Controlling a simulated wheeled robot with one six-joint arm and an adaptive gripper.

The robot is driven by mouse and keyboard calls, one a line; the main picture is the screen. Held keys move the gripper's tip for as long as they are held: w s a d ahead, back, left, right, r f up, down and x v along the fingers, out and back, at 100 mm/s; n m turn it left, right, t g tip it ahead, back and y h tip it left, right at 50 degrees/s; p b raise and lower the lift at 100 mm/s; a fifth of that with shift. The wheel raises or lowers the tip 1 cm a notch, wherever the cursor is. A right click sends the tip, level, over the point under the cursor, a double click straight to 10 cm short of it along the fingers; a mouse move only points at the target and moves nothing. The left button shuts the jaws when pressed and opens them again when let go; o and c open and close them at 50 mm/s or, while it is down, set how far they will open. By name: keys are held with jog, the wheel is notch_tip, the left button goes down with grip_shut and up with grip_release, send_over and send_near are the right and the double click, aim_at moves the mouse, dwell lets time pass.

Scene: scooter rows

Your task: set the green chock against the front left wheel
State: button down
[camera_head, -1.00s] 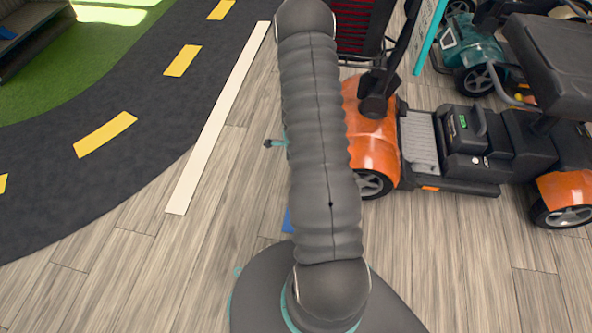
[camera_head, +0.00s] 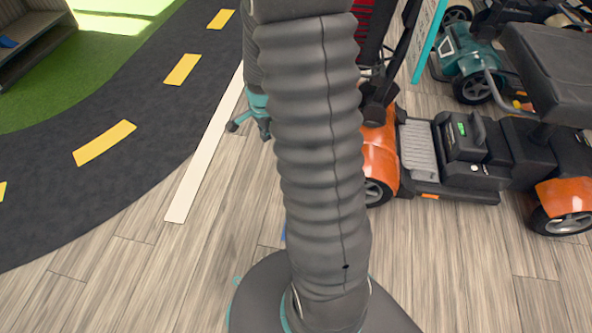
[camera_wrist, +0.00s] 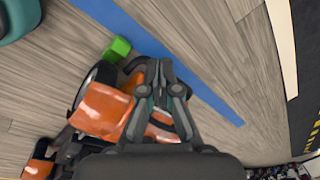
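The green chock (camera_wrist: 118,48) lies on the floor beside a dark wheel (camera_wrist: 97,76) of the orange scooter in the wrist view. It is right by the tyre; I cannot tell whether they touch. The orange scooter (camera_wrist: 103,112) also shows in the head view (camera_head: 378,160), its front partly behind my arm. The chock is hidden in the head view. My gripper (camera_wrist: 160,66) has its fingertips close together with nothing seen between them, over the scooter's orange front and right of the chock. It also shows left of my arm in the head view (camera_head: 249,127).
A blue floor stripe (camera_wrist: 185,65) runs past the chock. A teal scooter (camera_head: 473,66) stands behind the orange one. A white line (camera_head: 205,160) and dark road mat (camera_head: 130,160) lie at left, with bare wood floor between the line and my arm.

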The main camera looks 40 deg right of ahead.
jog(key=s+a+r+n+t, duration=0.1)
jog(key=s+a+r+n, duration=0.3)
jog(key=r, duration=0.6)
jog(key=s+a+r+n+t, duration=0.1)
jog(key=s+a+r+n, duration=0.5)
jog(key=s, duration=0.2)
jog(key=s+a+r+n+t, duration=0.1)
jog(key=s+a+r+n, duration=0.4)
jog(key=s+r+n, duration=0.2)
jog(key=shift+s+a+n+t+y, duration=0.3)
jog(key=shift+s+a+t, duration=0.1)
jog(key=shift+s, duration=0.75)
